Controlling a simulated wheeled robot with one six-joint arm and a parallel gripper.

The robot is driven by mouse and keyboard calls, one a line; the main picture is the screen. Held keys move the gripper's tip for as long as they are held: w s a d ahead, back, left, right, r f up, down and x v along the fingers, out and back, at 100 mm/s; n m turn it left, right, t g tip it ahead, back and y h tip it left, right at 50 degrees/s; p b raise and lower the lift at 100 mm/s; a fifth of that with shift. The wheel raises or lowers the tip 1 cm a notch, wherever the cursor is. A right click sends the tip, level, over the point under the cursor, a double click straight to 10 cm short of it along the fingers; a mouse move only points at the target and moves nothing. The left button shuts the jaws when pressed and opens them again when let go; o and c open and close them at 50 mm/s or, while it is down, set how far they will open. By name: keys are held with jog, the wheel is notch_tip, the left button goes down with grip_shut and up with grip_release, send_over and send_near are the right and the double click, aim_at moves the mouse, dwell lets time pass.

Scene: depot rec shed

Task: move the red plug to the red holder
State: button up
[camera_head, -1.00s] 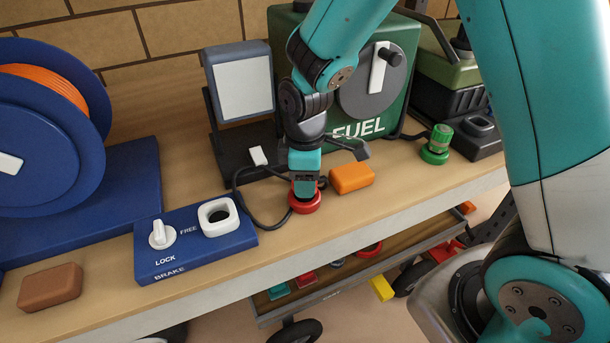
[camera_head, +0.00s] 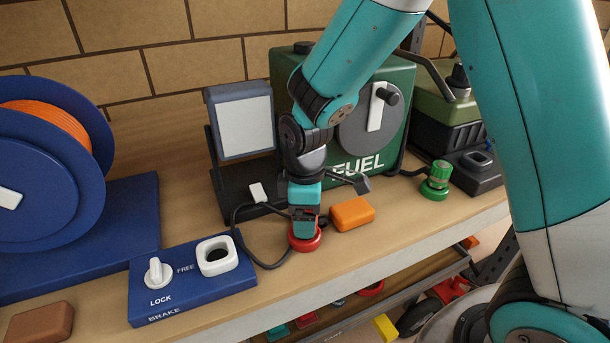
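A round red holder (camera_head: 304,241) stands on the bench near its front edge, left of an orange block. My gripper (camera_head: 304,229) points straight down right over it, with its fingertips at or just above the ring. The fingers hide the middle of the holder. A little red shows around the fingers, but I cannot make out the red plug or whether the fingers are shut on it.
An orange block (camera_head: 351,213) lies close to the right of my gripper. A black cable (camera_head: 246,232) loops close on the left. A blue brake panel (camera_head: 190,284) is at front left. The green fuel can (camera_head: 392,118) and a grey-framed panel (camera_head: 243,120) stand behind. A green holder with its plug (camera_head: 435,180) is farther right.

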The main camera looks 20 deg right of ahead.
notch_tip(320, 180, up, 16)
jog(key=b, duration=0.1)
jog(key=s+a+m+y, duration=0.2)
jog(key=s, duration=0.7)
jog(key=s+a+f+m+y, duration=0.1)
jog(key=s+a+m+y, duration=0.1)
jog(key=s, duration=0.7)
jog(key=shift+s+a+f+m, duration=0.25)
jog(key=shift+a+m, duration=0.2)
jog(key=shift+m, duration=0.35)
